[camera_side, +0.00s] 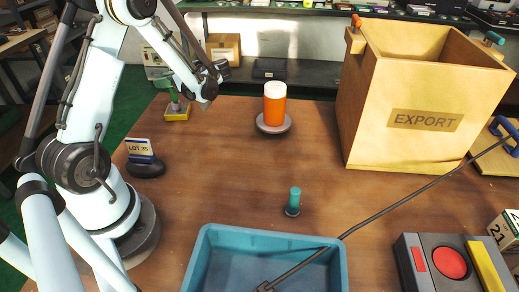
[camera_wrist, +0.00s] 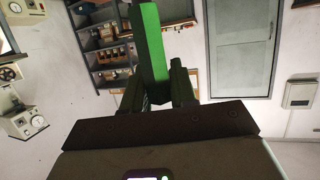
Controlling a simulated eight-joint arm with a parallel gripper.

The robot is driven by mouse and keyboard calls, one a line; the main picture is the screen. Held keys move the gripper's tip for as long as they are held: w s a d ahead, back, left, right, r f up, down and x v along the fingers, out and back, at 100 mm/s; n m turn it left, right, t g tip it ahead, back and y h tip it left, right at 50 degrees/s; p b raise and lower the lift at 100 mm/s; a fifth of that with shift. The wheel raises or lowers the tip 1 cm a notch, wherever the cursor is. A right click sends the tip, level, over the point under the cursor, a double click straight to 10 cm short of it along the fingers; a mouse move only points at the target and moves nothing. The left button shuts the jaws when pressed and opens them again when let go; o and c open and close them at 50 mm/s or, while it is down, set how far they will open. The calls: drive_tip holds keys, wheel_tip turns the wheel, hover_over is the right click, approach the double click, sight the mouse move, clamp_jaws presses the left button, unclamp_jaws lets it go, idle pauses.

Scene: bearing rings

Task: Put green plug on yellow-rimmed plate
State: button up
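In the wrist view a bright green bar (camera_wrist: 152,45) stands out from between the dark fingers of my gripper (camera_wrist: 156,75), which look shut on its lower end. In the side view my arm's end is at the upper left, above the table; the fingers are hard to make out there. A small yellow-edged plate (camera_side: 177,114) lies near it, with a green upright piece (camera_side: 174,96) over it; I cannot tell whether that piece touches the plate. A teal-green cylindrical plug (camera_side: 294,196) stands upright on a dark foot at the table's middle, apart from my gripper.
An orange cylinder with a white top (camera_side: 275,103) stands on a grey disc (camera_side: 273,127). A blue tray (camera_side: 213,237) is in front, with a dark rod reaching over it. The EXPORT crate (camera_side: 370,125) is at the right, a control box (camera_side: 420,279) front right, a LOT 35 sign (camera_side: 139,147) left.

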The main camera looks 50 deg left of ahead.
drive_tip(key=o, duration=0.4)
drive_tip(key=w+d+r+m+t+h, duration=0.1)
drive_tip(key=w+d+r+m+t, duration=0.25)
drive_tip(key=d, duration=0.35)
drive_tip(key=w+d+r+m+t+h, duration=0.1)
drive_tip(key=w+d+r+m+t, duration=0.15)
drive_tip(key=d+m, duration=0.3)
drive_tip(key=shift+s+d+f+m+t+h, duration=0.1)
drive_tip(key=shift+s+d+m+t+h, duration=0.55)
drive_tip(key=shift+d+m+t+h, duration=1.65)
drive_tip(key=shift+s+d+f+m+t+h, duration=0.1)
drive_tip(key=shift+s+d+m+t+h, duration=0.9)
drive_tip(key=shift+d+m, duration=2.65)
drive_tip(key=shift+s+d+f+m+t+h, duration=0.1)
drive_tip(key=shift+s+d+m+t+h, duration=0.25)
drive_tip(key=shift+d+m+t+h, duration=2.6)
